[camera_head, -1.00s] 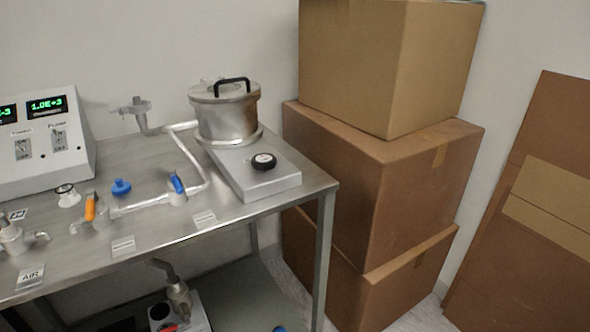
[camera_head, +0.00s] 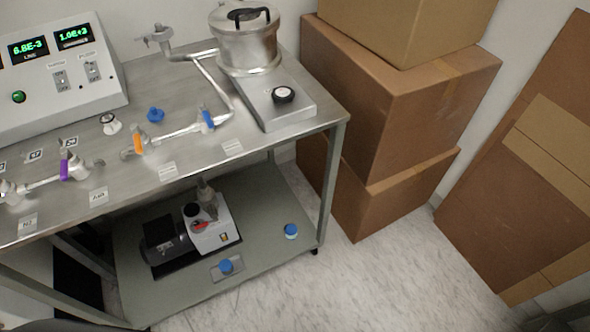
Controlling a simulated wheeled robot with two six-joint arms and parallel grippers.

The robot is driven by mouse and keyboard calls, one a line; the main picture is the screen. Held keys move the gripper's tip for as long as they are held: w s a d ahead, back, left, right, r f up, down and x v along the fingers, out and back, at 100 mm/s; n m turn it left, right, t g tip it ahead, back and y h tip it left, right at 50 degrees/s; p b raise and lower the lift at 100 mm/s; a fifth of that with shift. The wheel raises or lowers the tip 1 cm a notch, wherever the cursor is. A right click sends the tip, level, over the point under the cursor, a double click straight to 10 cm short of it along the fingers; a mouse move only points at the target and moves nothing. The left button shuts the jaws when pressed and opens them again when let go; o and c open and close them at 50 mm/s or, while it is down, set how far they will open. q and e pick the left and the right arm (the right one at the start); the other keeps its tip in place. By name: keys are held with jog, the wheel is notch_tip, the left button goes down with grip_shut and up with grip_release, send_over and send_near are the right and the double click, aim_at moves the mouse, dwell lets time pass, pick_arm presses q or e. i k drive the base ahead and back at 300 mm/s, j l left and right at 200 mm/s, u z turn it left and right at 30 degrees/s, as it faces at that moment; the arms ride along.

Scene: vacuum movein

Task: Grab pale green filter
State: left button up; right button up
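I cannot clearly make out a pale green filter. On the lower shelf (camera_head: 270,205) of the steel cart, a small round piece with a blue top and a pale lower part (camera_head: 291,232) stands near the right edge. A second blue-topped piece (camera_head: 226,266) sits on a small grey plate near the shelf's front. Both are too small to identify for certain. Neither of my grippers is in view.
A pump (camera_head: 215,222) with a dark motor stands on the lower shelf. The cart's top (camera_head: 200,160) holds a metal chamber (camera_head: 245,40), glass tubing with valves, and a display box (camera_head: 55,70). Cardboard boxes (camera_head: 400,100) stand at right. Marble floor (camera_head: 380,270) is clear in front.

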aim_at(290, 230)
jog(key=i+l+u, duration=0.2)
jog(key=l, duration=0.15)
jog(key=i+l+u, duration=0.25)
jog(key=l, duration=0.15)
jog(key=l+u, duration=0.2)
jog(key=l, duration=0.2)
jog(key=i+l+u, duration=0.25)
jog(key=l, duration=0.2)
jog(key=l+u, duration=0.2)
jog(key=l, duration=0.2)
jog(key=k, duration=0.05)
